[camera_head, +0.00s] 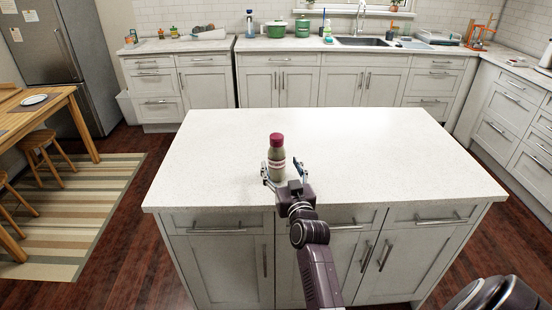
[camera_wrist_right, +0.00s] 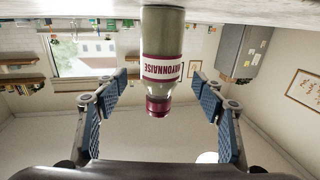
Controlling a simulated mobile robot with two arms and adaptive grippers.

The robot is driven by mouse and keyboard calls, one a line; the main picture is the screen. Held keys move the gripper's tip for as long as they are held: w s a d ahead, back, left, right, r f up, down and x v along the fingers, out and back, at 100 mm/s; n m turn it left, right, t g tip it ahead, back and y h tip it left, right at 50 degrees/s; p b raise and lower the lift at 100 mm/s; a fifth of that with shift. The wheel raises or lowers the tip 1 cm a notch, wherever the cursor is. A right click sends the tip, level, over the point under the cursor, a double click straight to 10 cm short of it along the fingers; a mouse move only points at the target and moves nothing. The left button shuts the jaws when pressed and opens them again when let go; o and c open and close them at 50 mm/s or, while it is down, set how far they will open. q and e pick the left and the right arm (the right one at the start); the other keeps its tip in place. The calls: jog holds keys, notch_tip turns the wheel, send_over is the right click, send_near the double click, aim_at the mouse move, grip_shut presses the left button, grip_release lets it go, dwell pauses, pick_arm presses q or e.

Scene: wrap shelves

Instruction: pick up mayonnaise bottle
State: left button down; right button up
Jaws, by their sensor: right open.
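The mayonnaise bottle (camera_head: 277,160) stands upright on the white island counter (camera_head: 350,150), near its front edge. It has a dark red cap and a pale greenish body with a banded label. My right gripper (camera_head: 285,172) is open at the bottle, with one finger on each side of it. In the right wrist view, which is upside down, the bottle (camera_wrist_right: 162,60) is between the two open blue-padded fingers (camera_wrist_right: 160,98), with a gap on both sides. The label reads MAYONNAISE. My left gripper is not in view.
The rest of the island top is bare. Back counters hold a green pot (camera_head: 303,27), a sink (camera_head: 362,42) and small items. A wooden table (camera_head: 40,112) with stools stands at the left on a striped rug (camera_head: 85,205).

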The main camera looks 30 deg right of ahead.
aim_at(279, 160)
jog(key=x, duration=0.1)
jog(key=p+x, duration=0.1)
jog(key=x, duration=0.1)
jog(key=shift+r, duration=0.3)
jog(key=shift+f+x, duration=0.2)
jog(key=shift+x, duration=0.95)
jog(key=shift+c, duration=0.8)
jog(key=c, duration=1.3)
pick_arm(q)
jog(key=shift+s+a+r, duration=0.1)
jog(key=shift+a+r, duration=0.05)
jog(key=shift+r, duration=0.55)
pick_arm(e)
jog(key=shift+r, duration=0.1)
jog(key=shift+c, duration=0.8)
jog(key=shift+w, duration=0.1)
